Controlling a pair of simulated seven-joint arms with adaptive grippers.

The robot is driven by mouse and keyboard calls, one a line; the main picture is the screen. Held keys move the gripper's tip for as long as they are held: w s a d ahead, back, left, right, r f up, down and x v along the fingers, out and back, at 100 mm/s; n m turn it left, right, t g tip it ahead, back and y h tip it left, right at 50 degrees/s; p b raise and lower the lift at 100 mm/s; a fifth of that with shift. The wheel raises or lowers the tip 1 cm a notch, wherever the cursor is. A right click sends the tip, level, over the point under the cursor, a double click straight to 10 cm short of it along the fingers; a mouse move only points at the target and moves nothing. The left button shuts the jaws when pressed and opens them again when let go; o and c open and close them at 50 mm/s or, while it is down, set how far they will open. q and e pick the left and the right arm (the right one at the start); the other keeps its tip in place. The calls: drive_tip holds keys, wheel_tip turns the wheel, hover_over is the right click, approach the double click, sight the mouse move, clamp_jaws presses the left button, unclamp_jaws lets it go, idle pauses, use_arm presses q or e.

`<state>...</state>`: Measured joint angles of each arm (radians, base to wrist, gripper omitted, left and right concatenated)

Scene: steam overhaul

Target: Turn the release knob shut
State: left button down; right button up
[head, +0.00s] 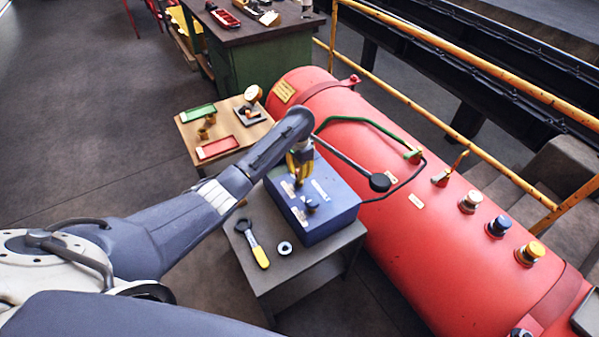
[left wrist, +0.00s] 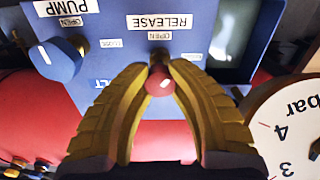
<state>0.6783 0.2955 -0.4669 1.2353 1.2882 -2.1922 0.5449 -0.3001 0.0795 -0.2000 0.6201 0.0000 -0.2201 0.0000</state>
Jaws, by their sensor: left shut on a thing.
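The blue pump box (head: 335,218) stands on a small grey table beside the red boiler. My left gripper (head: 300,168) reaches down to its top face. In the left wrist view the yellow fingers of my left gripper (left wrist: 160,90) are closed around the release knob (left wrist: 160,82), which has a red rounded end. The word RELEASE and an OPEN label show by the knob. The fingers hide part of the knob, and I cannot tell which way it is turned. A blue pump knob (left wrist: 55,62) sits beside it. My right gripper is not in view.
A lever with a black end (head: 380,182) sticks out over the box's right side. A yellow-handled wrench (head: 260,256) and a ring (head: 285,248) lie on the grey table. A dial marked bar (left wrist: 290,125) is close in the left wrist view. The red boiler (head: 400,220) stands right.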

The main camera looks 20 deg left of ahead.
use_arm(q)
drive_tip(key=m, duration=0.5)
drive_tip(key=shift+s+a+f, duration=0.1)
drive_tip(key=shift+f, duration=0.05)
drive_tip(key=shift+m, duration=2.4)
drive_tip(key=shift+a, duration=0.1)
drive_tip(key=c, duration=1.1)
unclamp_jaws()
drive_tip(key=shift+o, duration=0.2)
wheel_tip(320, 180, up, 12)
